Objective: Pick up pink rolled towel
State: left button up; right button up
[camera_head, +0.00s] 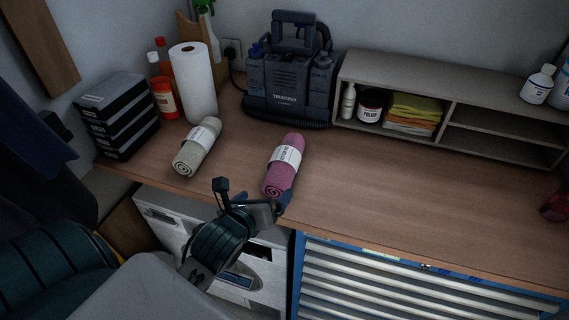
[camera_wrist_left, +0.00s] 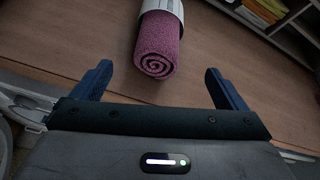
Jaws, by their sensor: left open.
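The pink rolled towel (camera_head: 283,168) with a white paper band lies on the wooden counter near its front edge. Its spiral end faces my left gripper. In the left wrist view the towel (camera_wrist_left: 159,50) is at the top centre, ahead of the fingers and between their lines. My left gripper (camera_head: 255,193) is at the counter's front edge, just in front of the towel. In the wrist view my left gripper (camera_wrist_left: 161,84) has its two blue fingers wide apart with nothing between them. My right gripper does not show.
A grey-beige rolled towel (camera_head: 198,147) lies to the left on the counter (camera_head: 410,213). Behind stand a paper roll (camera_head: 194,82), black cases (camera_head: 117,115), a dark machine (camera_head: 288,82) and a shelf (camera_head: 450,110) with folded cloths. The counter right of the pink towel is mostly clear.

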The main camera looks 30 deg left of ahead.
aim_at(273, 183)
pick_arm(q)
jog(key=shift+w+r+m, duration=0.2)
jog(key=shift+r+m, duration=0.05)
jog(key=shift+m, duration=0.15)
jog(key=shift+w, duration=0.35)
jog(key=x, duration=0.4)
jog(key=shift+w+a, duration=0.15)
jog(key=shift+w, duration=0.2)
jog(key=p+x, duration=0.2)
jog(key=x, duration=0.1)
jog(key=p+x, duration=0.1)
jog(key=x, duration=0.1)
jog(key=shift+s+a, duration=0.1)
jog(key=shift+a, duration=0.25)
jog(key=shift+w+f, duration=0.25)
jog(key=shift+w, duration=0.05)
jog(key=shift+s, duration=0.15)
jog(key=c, duration=1.1)
